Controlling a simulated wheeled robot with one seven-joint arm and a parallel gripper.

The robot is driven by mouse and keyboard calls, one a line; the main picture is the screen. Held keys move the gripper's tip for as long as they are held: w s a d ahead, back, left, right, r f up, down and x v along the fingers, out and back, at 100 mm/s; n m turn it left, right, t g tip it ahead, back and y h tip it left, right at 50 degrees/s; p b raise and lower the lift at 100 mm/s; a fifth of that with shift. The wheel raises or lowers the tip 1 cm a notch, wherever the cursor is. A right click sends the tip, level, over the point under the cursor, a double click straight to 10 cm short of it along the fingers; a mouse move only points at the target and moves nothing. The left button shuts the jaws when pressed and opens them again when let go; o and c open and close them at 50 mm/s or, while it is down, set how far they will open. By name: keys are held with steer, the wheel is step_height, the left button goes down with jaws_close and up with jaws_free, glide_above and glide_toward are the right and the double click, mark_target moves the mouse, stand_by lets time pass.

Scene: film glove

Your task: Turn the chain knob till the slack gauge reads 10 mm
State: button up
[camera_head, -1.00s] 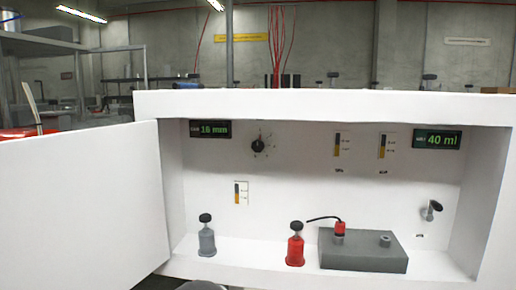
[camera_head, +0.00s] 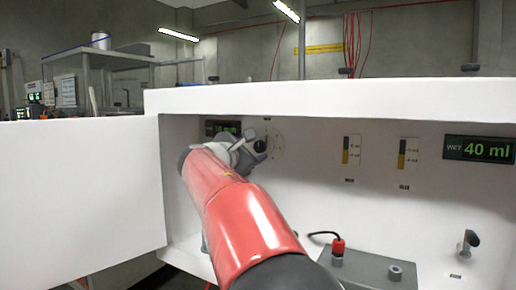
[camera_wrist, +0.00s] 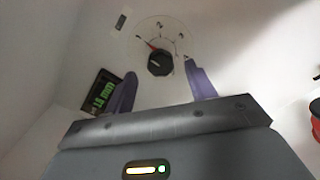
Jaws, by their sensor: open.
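The chain knob (camera_wrist: 158,63) is a black round knob with a pale dial around it and a red pointer, on the cabinet's back wall. It is partly hidden by my gripper in the head view (camera_head: 261,145). The slack gauge (camera_head: 222,128) is a dark display with green digits left of the knob, partly covered by my arm. It also shows tilted in the wrist view (camera_wrist: 101,92), where the exact number is hard to read. My gripper (camera_wrist: 160,70) is open, its two purple fingers pointing at the knob, one to each side, with no clear contact.
A second display (camera_head: 479,149) reads 40 ml. A grey block (camera_head: 370,272) with a red-capped plug (camera_head: 338,247) and a lever tap (camera_head: 467,243) are to the right. The open cabinet door (camera_head: 80,190) stands left, and the cabinet's top edge (camera_head: 330,98) runs above my arm.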

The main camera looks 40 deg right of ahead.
mark_target(258, 148)
steer(key=x, duration=0.5)
steer(key=shift+w+d+p, duration=0.1)
steer(key=shift+d+p, duration=0.1)
steer(key=shift+p, duration=0.15)
steer(key=c, duration=1)
steer(key=shift+o, duration=0.2)
steer(key=shift+f+b, duration=0.15)
steer(key=shift+b, duration=0.15)
